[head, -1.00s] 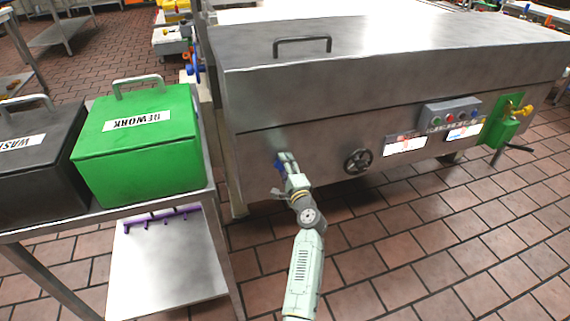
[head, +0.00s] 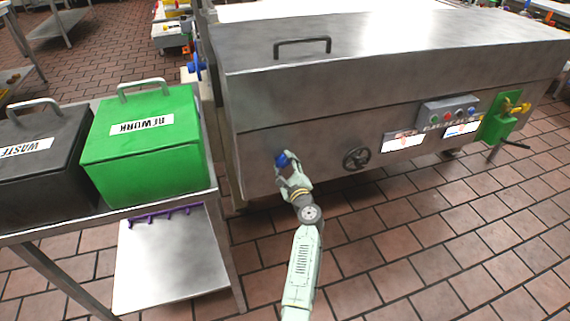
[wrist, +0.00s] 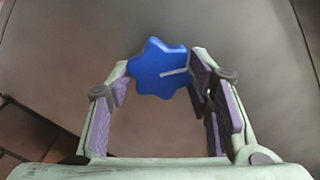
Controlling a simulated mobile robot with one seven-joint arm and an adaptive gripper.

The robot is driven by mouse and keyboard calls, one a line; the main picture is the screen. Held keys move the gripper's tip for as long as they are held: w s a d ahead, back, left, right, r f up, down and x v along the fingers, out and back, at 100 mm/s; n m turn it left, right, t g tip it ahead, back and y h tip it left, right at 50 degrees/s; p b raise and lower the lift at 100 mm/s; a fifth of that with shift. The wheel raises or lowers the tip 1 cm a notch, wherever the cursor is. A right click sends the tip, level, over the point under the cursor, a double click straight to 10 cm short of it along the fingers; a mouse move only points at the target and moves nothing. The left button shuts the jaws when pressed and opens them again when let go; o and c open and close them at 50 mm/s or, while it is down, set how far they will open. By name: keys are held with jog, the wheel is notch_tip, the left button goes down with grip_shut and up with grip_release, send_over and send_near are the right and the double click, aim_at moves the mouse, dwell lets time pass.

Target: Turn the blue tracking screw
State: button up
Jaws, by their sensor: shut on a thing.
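The blue tracking screw (head: 281,159) is a star-shaped knob on the lower left of the steel machine's front panel. In the wrist view the blue knob (wrist: 158,68) shows a pale line running from its middle towards the right. My gripper (head: 286,169) is at the knob, with the arm reaching up from below. In the wrist view my gripper's purple-padded fingers (wrist: 160,82) stand on the left and right sides of the knob, shut on it. The knob's shaft is hidden behind its face.
A black handwheel (head: 357,158) sticks out to the right of the knob. A button box (head: 449,111) and a green bracket (head: 497,127) are further right. A green REWORK box (head: 146,160) and a dark WASTE box (head: 38,175) stand on a table at left.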

dwell(0.4)
jog(key=o, duration=1.1)
jog(key=shift+o, duration=0.2)
jog(key=v, duration=1.2)
